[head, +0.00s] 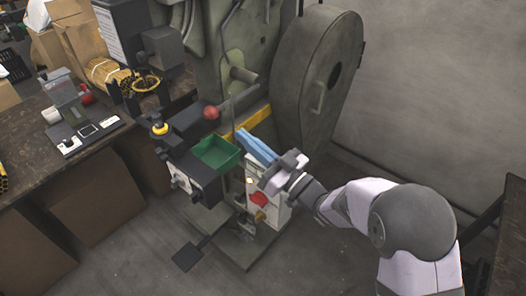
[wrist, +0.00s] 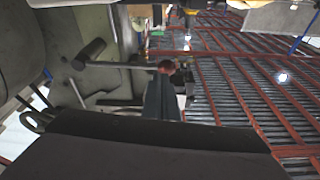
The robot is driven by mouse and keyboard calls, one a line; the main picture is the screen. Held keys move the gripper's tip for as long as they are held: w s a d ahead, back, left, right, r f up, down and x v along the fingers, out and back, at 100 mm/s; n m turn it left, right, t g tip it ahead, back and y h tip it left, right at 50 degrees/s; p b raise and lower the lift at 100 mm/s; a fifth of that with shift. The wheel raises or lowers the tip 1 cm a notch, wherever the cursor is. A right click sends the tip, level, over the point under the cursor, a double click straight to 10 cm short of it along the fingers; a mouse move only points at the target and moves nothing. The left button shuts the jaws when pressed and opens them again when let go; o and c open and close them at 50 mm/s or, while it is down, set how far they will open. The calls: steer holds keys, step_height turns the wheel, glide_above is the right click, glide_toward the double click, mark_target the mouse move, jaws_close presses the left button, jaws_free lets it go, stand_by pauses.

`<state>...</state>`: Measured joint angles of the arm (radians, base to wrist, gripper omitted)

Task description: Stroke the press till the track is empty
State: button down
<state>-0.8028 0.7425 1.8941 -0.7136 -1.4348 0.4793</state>
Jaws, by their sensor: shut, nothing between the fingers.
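The press (head: 233,60) is a large grey-green machine with a round wheel housing (head: 320,75) on its right. Its lever ends in a red ball knob (head: 211,112), which also shows in the wrist view (wrist: 166,67), with the lever rod (wrist: 120,65) running left from it. My gripper (head: 241,134) has blue fingers, shut and empty. The fingertips (wrist: 162,82) point at the knob and appear just short of it; I cannot tell whether they touch. A green tray (head: 216,153) sits at the press front, left of my fingers. I cannot make out the track's contents.
A dark bench (head: 30,140) at the left carries a small device with a clear container (head: 62,90), cardboard boxes and bundled rods. A pedal (head: 187,257) lies on the floor.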

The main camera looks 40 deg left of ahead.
steer(key=shift+b+v, duration=0.4)
steer(key=shift+v, duration=2.25)
steer(key=shift+w+r, duration=0.1)
steer(key=shift+r, duration=0.05)
steer(key=w+d+f+m+t+h, duration=0.35)
steer(key=w+d+t, duration=0.2)
steer(key=w, duration=0.45)
steer(key=w+d+f+m+t+h, duration=0.1)
steer(key=w+d+f+m+h, duration=0.2)
steer(key=d, duration=0.5)
steer(key=w+d+f+m+t+h, duration=0.1)
steer(key=w+d+f+h, duration=0.1)
steer(key=d+h, duration=0.45)
steer(key=w+d+f+m+t+h, duration=0.1)
steer(key=w+d+f+m+h, duration=0.15)
steer(key=d, duration=0.65)
steer(key=s+d+f+m+g+h, duration=0.4)
steer(key=s+d, duration=0.4)
steer(key=d, duration=0.6)
steer(key=s+d+f+m+g+h, duration=0.1)
steer(key=s+d+g, duration=0.15)
steer(key=s, duration=0.55)
steer(key=s+d+f+m+g, duration=0.1)
steer(key=s+d+g, duration=0.15)
steer(key=s, duration=0.45)
step_height(320, 180, up, 16)
steer(key=s+p, duration=0.1)
steer(key=p, duration=1.4)
steer(key=shift+s+f, duration=0.2)
